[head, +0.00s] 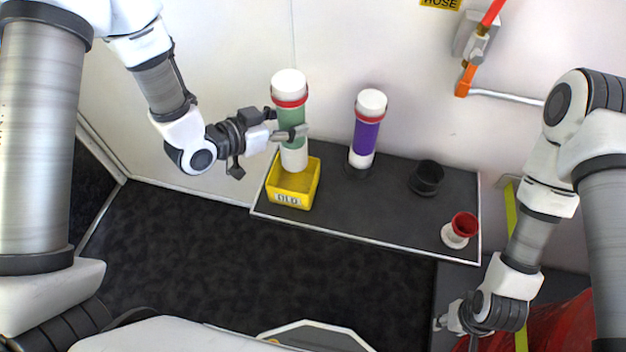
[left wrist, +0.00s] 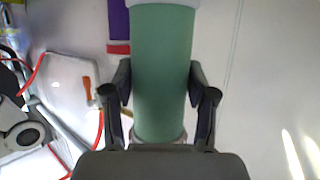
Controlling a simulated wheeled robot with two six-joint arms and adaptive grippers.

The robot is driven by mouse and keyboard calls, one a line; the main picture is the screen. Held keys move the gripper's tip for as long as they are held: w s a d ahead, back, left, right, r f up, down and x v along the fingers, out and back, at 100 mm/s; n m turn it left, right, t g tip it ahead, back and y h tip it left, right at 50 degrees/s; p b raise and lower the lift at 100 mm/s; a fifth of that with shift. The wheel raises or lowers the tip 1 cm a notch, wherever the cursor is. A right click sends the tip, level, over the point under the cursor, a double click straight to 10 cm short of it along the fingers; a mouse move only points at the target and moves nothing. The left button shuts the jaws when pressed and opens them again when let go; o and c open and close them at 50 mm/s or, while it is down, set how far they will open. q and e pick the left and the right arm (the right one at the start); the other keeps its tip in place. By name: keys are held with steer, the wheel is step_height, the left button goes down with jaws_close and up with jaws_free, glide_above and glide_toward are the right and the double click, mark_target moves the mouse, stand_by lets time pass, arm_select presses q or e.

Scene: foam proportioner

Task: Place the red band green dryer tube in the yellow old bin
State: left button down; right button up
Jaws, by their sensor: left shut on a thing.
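The green dryer tube (head: 291,122) has a white cap and a red band at its top and a white lower end. It stands about upright at the yellow old bin (head: 291,198), with its lower end at the bin's back part. I cannot tell whether it touches the bin's floor. My left gripper (head: 292,134) is shut on the tube's green middle. In the left wrist view the green tube (left wrist: 161,75) lies between both fingers. My right gripper (head: 447,322) is low at the right, away from the tube, and its fingers are too small to read.
A purple tube (head: 366,134) with a red band stands in a dark holder on the dark shelf (head: 340,209). An empty black holder (head: 426,178) and a red and white cup-like piece (head: 460,230) stand further right. A pipe with an orange fitting (head: 466,80) is on the wall.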

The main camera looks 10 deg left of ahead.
mark_target(286, 157)
arm_select(q)
steer(key=f, duration=0.1)
steer(key=s+f, duration=0.2)
steer(key=f, duration=0.1)
steer(key=shift+a, duration=0.15)
steer(key=f, duration=0.4)
steer(key=shift+w+f, duration=0.2)
steer(key=shift+w, duration=0.1)
steer(key=shift+s+f, duration=0.1)
steer(key=shift+f, duration=0.2)
arm_select(e)
steer(key=shift+s+a, duration=0.15)
steer(key=shift+s, duration=0.5)
arm_select(q)
steer(key=shift+c, duration=1.7)
jaws_free()
steer(key=shift+f, duration=0.15)
arm_select(e)
steer(key=shift+f, duration=0.1)
